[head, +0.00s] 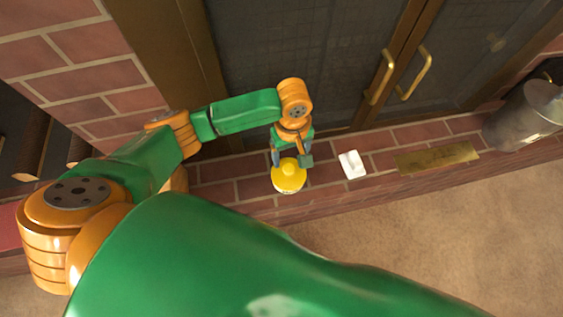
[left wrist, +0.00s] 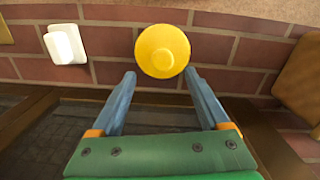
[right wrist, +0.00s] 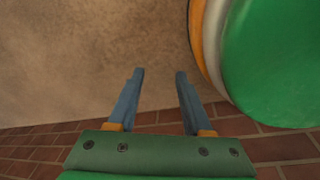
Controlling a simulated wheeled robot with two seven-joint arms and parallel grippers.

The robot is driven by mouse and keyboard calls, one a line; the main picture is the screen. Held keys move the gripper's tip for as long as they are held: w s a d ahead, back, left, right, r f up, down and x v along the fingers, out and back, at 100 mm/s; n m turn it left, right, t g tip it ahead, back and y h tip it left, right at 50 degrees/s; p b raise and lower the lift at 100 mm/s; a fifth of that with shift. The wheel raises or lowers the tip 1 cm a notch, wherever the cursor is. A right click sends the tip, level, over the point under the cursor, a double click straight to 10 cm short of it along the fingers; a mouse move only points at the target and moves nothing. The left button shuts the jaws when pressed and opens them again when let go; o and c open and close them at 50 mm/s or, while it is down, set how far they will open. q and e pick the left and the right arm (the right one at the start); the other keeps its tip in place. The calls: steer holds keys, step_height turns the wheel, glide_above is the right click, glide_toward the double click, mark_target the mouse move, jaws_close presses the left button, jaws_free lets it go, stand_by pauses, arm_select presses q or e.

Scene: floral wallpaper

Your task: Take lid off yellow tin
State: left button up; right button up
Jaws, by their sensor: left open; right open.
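The yellow tin (head: 288,178) stands on the brick ledge in front of the dark doors. Its round yellow lid (head: 289,168), with a raised knob, is on top. My left gripper (head: 292,158) is at the tin from the door side, with its fingers apart near the lid. In the left wrist view the lid (left wrist: 162,50) lies just past and between the open fingertips of my left gripper (left wrist: 160,74); I cannot tell whether they touch it. My right gripper (right wrist: 158,72) is open and empty over the carpet, away from the tin.
A white block (head: 352,164) lies on the ledge right of the tin, with a brass plate (head: 437,157) beyond it. A metal cylinder (head: 525,115) stands at the far right. Dark doors with brass handles (head: 413,74) rise behind the ledge. Carpet (head: 440,220) lies in front.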

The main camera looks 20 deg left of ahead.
mark_target(289, 167)
arm_select(q)
steer(key=shift+a+f, duration=0.15)
steer(key=shift+f, duration=0.2)
steer(key=f+b, duration=0.2)
steer(key=f, duration=0.1)
steer(key=f+b, duration=0.1)
steer(key=f, duration=0.2)
steer(key=shift+s+d+b, duration=0.2)
steer(key=shift+b, duration=0.2)
steer(key=shift+f, duration=0.25)
steer(key=shift+r, duration=0.1)
arm_select(e)
steer(key=w+a, duration=0.1)
steer(key=w+a+f, duration=0.1)
steer(key=w+f, duration=0.1)
steer(key=w, duration=0.1)
steer(key=shift+a, duration=0.4)
arm_select(q)
jaws_close()
